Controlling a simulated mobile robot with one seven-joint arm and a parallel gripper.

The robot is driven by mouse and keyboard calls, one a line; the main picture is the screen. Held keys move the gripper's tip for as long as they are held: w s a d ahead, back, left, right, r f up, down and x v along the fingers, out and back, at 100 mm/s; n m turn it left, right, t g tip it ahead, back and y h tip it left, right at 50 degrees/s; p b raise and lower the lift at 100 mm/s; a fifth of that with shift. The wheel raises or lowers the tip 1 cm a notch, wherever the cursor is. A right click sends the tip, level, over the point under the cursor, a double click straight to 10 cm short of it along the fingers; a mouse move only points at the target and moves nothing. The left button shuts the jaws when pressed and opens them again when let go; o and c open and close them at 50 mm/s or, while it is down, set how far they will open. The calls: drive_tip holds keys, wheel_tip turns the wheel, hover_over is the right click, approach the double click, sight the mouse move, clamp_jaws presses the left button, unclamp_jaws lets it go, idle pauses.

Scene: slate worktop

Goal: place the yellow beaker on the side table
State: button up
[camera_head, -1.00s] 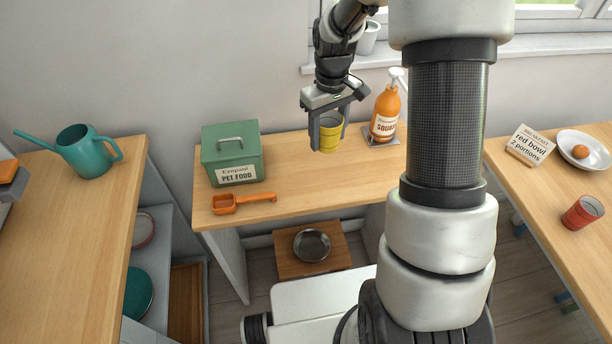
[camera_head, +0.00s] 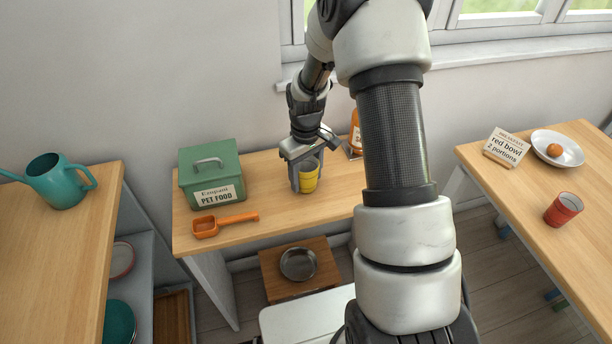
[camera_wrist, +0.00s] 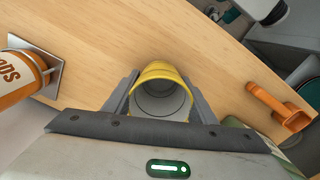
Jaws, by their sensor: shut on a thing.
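The yellow beaker (camera_head: 309,177) is upright between the fingers of my gripper (camera_head: 306,176), over the middle table (camera_head: 262,190). It stands at or just above the wooden top; I cannot tell whether it touches. In the wrist view, the beaker (camera_wrist: 160,92) shows its open, empty inside, with a gripper finger on each side (camera_wrist: 160,105). My gripper is shut on it. Which table is the side table is not marked in these views.
A green pet food box (camera_head: 211,172) and an orange scoop (camera_head: 224,222) lie left of the beaker. An orange bottle (camera_head: 355,133) stands behind my arm. A teal watering can (camera_head: 58,181) is on the left counter; a red cup (camera_head: 563,208) is on the right table.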

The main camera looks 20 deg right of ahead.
drive_tip(key=shift+f, duration=0.15)
drive_tip(key=o, duration=1.1)
drive_tip(key=shift+c, duration=0.2)
